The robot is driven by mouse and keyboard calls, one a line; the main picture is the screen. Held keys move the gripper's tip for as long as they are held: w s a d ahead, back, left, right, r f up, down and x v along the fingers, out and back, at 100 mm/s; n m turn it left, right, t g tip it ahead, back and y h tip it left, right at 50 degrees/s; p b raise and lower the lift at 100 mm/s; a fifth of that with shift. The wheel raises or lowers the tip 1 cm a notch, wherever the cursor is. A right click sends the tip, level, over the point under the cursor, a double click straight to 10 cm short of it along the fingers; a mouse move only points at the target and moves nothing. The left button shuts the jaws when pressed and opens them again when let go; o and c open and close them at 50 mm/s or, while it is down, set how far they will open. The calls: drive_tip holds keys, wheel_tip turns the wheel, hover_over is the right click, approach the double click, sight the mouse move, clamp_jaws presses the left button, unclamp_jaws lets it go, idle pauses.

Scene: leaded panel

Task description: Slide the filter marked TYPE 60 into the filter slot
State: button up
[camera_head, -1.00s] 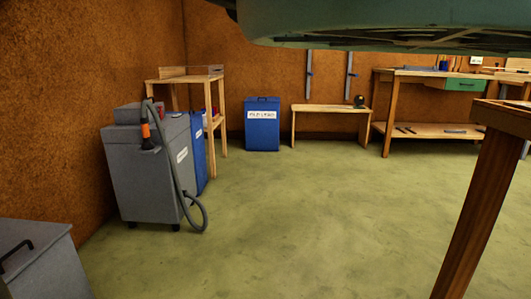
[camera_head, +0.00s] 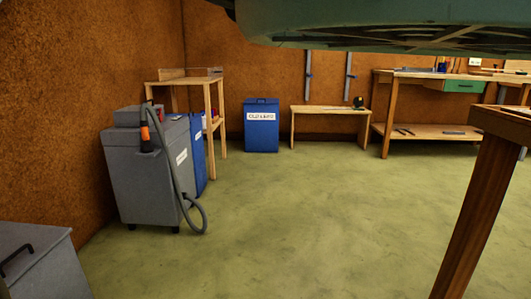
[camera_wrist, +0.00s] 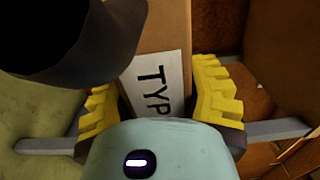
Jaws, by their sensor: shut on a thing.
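In the wrist view, a brown box-like filter (camera_wrist: 168,28) stands between the yellow fingers of my gripper (camera_wrist: 158,84). Its white label (camera_wrist: 152,72) shows the letters "TYP"; the rest of the marking is hidden behind my wrist housing. My gripper is shut on the filter, with one finger against each side. A dark rounded shape covers the filter's upper left. Neither the filter nor my gripper shows in the head view. I cannot make out a filter slot in either view.
In the head view, a grey machine (camera_head: 150,185) with a hose (camera_head: 187,200) stands at the left. A blue bin (camera_head: 262,130), a low bench (camera_head: 330,110) and a workbench (camera_head: 430,140) line the back. A wooden leg (camera_head: 480,210) is at the right. The middle floor is clear.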

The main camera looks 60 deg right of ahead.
drive_tip(key=p+v, duration=0.4)
drive_tip(key=v, duration=0.7)
drive_tip(key=shift+s+r+p, duration=0.35)
drive_tip(key=shift+r+p, duration=0.05)
idle(1.1)
drive_tip(key=shift+d+r, duration=0.1)
idle(0.4)
